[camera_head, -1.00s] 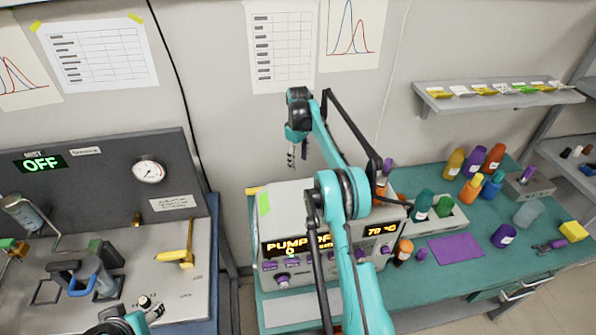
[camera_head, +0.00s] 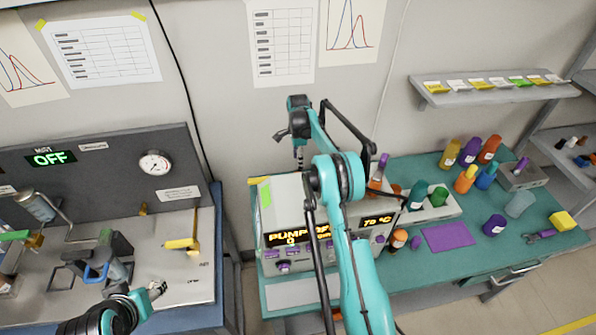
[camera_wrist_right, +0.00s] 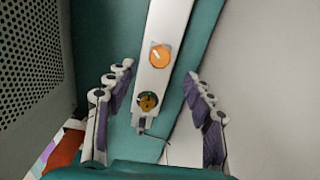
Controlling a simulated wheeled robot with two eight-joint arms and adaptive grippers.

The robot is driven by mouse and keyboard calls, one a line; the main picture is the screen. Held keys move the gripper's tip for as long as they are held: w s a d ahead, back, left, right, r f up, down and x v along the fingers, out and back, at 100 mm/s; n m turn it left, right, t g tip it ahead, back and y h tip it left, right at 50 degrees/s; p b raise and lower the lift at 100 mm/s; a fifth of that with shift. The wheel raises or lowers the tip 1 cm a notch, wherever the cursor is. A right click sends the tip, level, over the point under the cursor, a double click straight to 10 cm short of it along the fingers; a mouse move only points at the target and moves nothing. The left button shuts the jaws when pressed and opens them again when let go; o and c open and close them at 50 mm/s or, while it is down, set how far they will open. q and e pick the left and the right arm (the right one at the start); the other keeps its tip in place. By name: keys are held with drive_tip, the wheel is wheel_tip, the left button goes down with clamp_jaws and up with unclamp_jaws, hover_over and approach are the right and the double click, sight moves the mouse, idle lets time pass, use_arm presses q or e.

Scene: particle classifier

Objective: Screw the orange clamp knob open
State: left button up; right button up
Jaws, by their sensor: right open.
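The orange clamp knob (camera_wrist_right: 159,55) is a small round knob with a pale mark, set on a pale narrow bar (camera_wrist_right: 172,18) in the right wrist view. My right gripper (camera_wrist_right: 157,88) is open. Its purple-padded fingers stand to either side of the bar, with nothing between them touching a pad. The knob lies beyond the fingertips, near the middle. In the head view my right gripper (camera_head: 299,156) hangs behind the pump instrument (camera_head: 283,215), and I cannot make out the knob there. My left gripper (camera_head: 157,290) is at lower left, too small to tell its opening.
A round brass-coloured part (camera_wrist_right: 148,102) sits on the bar below the knob. A perforated grey panel (camera_wrist_right: 30,60) stands at the left of the wrist view. Bottles and a purple mat (camera_head: 448,237) are on the teal bench at right. A yellow-handled valve (camera_head: 185,243) is at left.

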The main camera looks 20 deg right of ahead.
wheel_tip(320, 180, down, 7)
drive_tip(key=shift+f+b, duration=0.1)
drive_tip(key=shift+b, duration=0.3)
drive_tip(key=c, duration=1.2)
